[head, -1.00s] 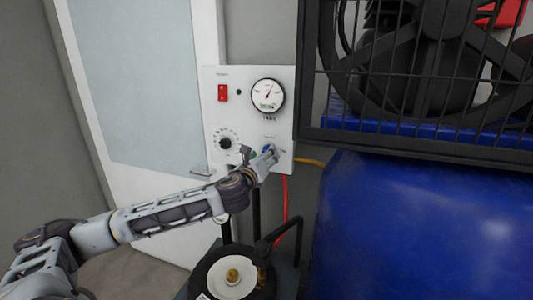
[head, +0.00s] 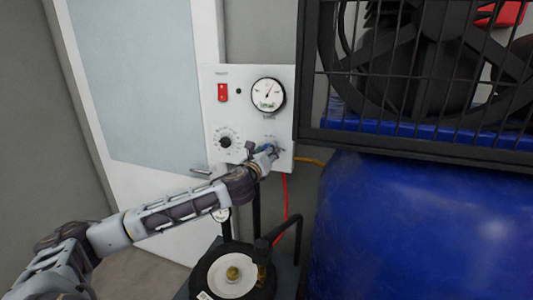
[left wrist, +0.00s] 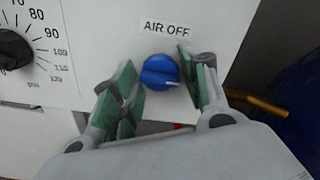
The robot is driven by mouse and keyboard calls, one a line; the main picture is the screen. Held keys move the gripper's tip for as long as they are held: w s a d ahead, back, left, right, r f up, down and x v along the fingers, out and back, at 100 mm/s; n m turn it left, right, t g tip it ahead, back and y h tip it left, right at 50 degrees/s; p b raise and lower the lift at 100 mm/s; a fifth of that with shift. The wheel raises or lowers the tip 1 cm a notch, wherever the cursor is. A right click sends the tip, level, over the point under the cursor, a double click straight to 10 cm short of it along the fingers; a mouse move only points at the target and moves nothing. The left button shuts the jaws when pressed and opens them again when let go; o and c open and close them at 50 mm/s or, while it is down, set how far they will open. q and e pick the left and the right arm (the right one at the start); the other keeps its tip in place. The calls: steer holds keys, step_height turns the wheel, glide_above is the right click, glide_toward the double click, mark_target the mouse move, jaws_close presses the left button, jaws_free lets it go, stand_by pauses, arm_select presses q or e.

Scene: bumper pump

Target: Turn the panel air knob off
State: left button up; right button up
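The air knob (left wrist: 160,72) is round and blue, on the white panel (left wrist: 95,25) below a label reading "AIR OFF". My left gripper (left wrist: 163,82) is open, with its green-padded fingers on either side of the knob and a visible gap to each side. In the head view my left gripper (head: 264,151) is at the lower right of the panel (head: 232,112) and mostly hides the knob. My right gripper is in neither view.
The panel also carries a red switch (head: 223,92), a gauge (head: 267,95) and a black dial (head: 225,142). A blue tank (head: 420,230) and a black fan cage (head: 400,145) stand close on the right. A red hose (head: 285,200) hangs below the panel.

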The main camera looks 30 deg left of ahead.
arm_select(q)
steer(key=c, duration=0.6)
steer(key=shift+o, duration=0.2)
steer(key=shift+n, duration=0.5)
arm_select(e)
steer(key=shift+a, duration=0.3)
arm_select(q)
steer(key=shift+n, duration=8.6)
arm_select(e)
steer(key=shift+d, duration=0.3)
